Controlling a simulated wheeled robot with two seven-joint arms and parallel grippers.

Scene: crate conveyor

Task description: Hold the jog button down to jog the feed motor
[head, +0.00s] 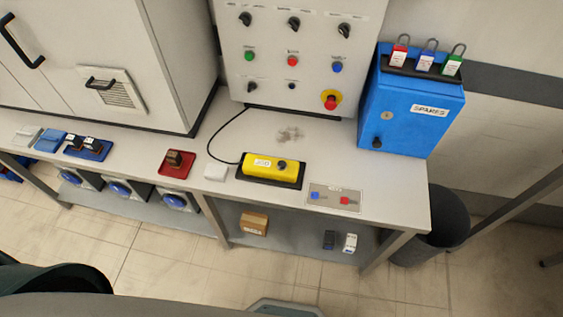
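A yellow pendant box (260,174) lies on a black base on the workbench, in the middle of the head view. It has a white label that seems to read JOG, and a dark round button (282,165) on its top face. A black cable runs from its left end up to the grey control panel (270,75) behind it. Nothing touches the box or its button. Neither of my grippers shows in this view.
A blue SPARES cabinet (411,119) with several padlocks on top stands at the right. A red tray (177,163) and a white block (216,172) lie left of the pendant. A tray with blue and red pieces (335,198) lies right. A dark bin (440,225) stands beside the bench.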

